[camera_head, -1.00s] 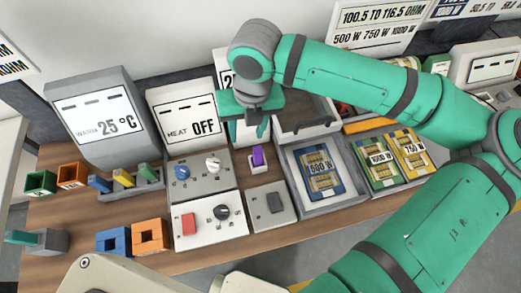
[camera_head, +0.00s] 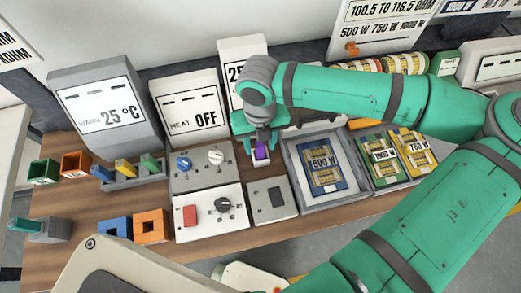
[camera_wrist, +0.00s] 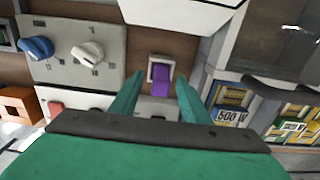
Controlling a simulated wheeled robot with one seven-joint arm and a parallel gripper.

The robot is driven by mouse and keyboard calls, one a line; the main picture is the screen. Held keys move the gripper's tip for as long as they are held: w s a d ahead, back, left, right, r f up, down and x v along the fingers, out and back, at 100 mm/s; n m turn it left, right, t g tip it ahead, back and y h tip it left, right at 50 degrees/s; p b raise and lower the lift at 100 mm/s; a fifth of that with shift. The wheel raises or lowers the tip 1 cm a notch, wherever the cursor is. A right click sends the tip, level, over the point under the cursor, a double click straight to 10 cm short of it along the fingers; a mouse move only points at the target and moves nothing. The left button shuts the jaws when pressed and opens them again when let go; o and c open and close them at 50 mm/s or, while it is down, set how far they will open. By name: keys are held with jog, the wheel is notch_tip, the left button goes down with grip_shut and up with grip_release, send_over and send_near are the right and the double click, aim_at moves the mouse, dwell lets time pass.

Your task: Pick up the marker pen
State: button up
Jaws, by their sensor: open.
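The purple marker pen (camera_head: 261,151) stands in a small white holder (camera_head: 260,165) between the knob panel and the grey tray. In the wrist view the purple marker pen (camera_wrist: 160,80) shows between and beyond my two fingers, in its white holder (camera_wrist: 162,62). My gripper (camera_head: 262,152) is open with its green fingers around the pen's place in the head view. In the wrist view my gripper (camera_wrist: 155,95) has one finger on each side of the pen, with gaps visible. I cannot tell whether either finger touches it.
A knob panel (camera_head: 199,179) is left of the holder, and a switch box (camera_head: 271,200) is just in front. A grey tray (camera_head: 291,178) with a 500 W pack is on the right. A "HEAT OFF" display (camera_head: 190,109) stands behind.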

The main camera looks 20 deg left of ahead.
jog(key=shift+f, duration=0.95)
jog(key=shift+d, duration=0.1)
grip_shut()
jog(key=shift+w+r, duration=0.1)
jog(key=shift+r, duration=0.05)
